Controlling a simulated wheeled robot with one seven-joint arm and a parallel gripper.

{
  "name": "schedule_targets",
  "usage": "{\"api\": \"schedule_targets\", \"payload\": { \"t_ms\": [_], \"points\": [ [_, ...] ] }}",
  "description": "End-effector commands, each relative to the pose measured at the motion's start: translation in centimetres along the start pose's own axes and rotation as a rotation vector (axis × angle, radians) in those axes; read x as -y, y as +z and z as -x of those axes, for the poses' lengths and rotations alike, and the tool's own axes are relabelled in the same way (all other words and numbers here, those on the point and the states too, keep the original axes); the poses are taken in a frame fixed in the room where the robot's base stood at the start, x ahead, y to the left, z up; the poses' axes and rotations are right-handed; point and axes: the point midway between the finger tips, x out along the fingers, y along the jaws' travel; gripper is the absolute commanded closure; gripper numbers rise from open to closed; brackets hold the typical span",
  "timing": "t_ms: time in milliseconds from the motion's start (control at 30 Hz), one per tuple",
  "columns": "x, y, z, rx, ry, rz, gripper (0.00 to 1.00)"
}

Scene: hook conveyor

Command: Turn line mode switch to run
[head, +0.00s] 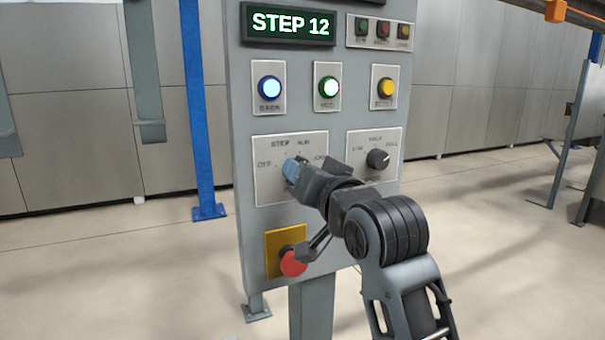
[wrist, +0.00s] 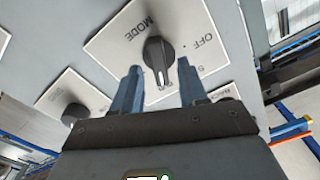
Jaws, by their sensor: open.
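The line mode switch is a black knob (wrist: 157,52) on a pale plate (wrist: 105,40) marked MODE and OFF in the wrist view. Its white pointer line faces the lower edge of that view, between my fingers; the label it points at is partly hidden, so I cannot tell the exact setting. My gripper (wrist: 159,68) is open, with one blue finger on each side of the knob's lower end. I cannot tell whether they touch it. In the head view my gripper (head: 291,171) covers the knob on its plate (head: 265,185), labelled OFF, STEP, RUN and another position.
A second knob (head: 378,159) sits right of the switch. A red emergency button (head: 293,263) is below, close under my arm. Blue, green and yellow buttons (head: 384,88) are above. The display (head: 289,24) reads STEP 12. A blue post (head: 200,110) stands left.

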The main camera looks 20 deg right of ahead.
Motion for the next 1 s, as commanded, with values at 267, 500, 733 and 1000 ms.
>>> {"api": "schedule_targets", "payload": {
  "t_ms": [267,500,733,1000],
  "points": [
    [-0.1,0.2,4.6,0.001,0.000,0.000,0.57],
    [-0.1,0.1,6.4,0.001,0.001,0.000,0.57],
    [0.0,0.1,6.5,0.001,0.001,0.000,0.57],
    [-0.1,0.2,6.5,0.002,0.001,0.000,0.57]
  ]
}}
